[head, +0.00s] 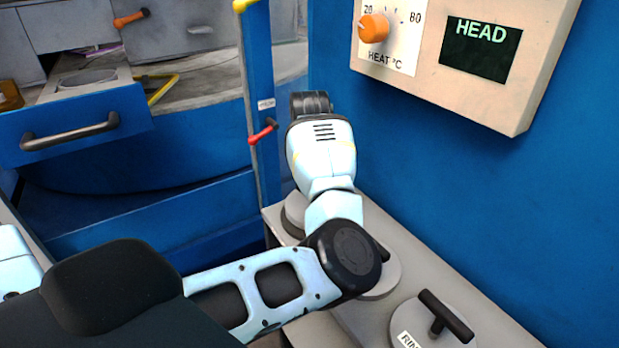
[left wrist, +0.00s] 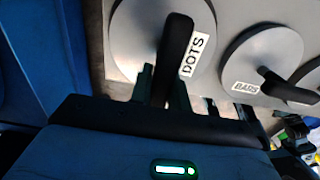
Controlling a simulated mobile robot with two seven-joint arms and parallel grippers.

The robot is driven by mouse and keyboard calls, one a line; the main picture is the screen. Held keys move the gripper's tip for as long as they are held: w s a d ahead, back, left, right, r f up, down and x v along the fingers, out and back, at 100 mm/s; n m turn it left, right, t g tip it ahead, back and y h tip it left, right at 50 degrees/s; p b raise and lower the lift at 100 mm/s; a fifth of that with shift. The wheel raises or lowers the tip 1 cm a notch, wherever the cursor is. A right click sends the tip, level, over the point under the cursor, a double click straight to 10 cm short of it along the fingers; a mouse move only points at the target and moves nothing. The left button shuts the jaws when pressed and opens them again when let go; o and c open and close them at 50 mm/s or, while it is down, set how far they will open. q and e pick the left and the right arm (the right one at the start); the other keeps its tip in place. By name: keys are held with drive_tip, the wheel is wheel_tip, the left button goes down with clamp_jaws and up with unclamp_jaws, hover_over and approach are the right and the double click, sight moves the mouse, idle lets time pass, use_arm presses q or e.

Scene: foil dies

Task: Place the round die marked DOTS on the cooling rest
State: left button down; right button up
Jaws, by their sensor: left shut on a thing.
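The round die marked DOTS (left wrist: 140,45) is a grey disc with a black bar handle and a white label in the left wrist view. My left gripper (left wrist: 161,90) is shut on its handle. In the head view, my left arm hides the gripper; a partly hidden disc (head: 293,212) at the shelf's far end appears to be this die. I cannot tell whether it touches the shelf. No cooling rest is clearly identifiable. My right gripper is not in view.
A die marked BARS (left wrist: 262,55) sits right beside DOTS. A die with a partly cut-off label (head: 440,322) is nearest on the grey shelf (head: 462,290). A heat panel (head: 440,75) hangs above. A blue-fronted drawer (head: 75,135) stands open at left.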

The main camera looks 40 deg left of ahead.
use_arm(q)
drive_tip(key=shift+w+f, duration=0.1)
drive_tip(key=shift+f, duration=0.25)
drive_tip(key=shift+f, duration=0.1)
drive_tip(key=c, duration=1.3)
unclamp_jaws()
drive_tip(key=shift+f, duration=0.15)
wheel_tip(320, 180, up, 12)
drive_tip(key=shift+r+p, duration=0.1)
drive_tip(key=shift+p, duration=0.2)
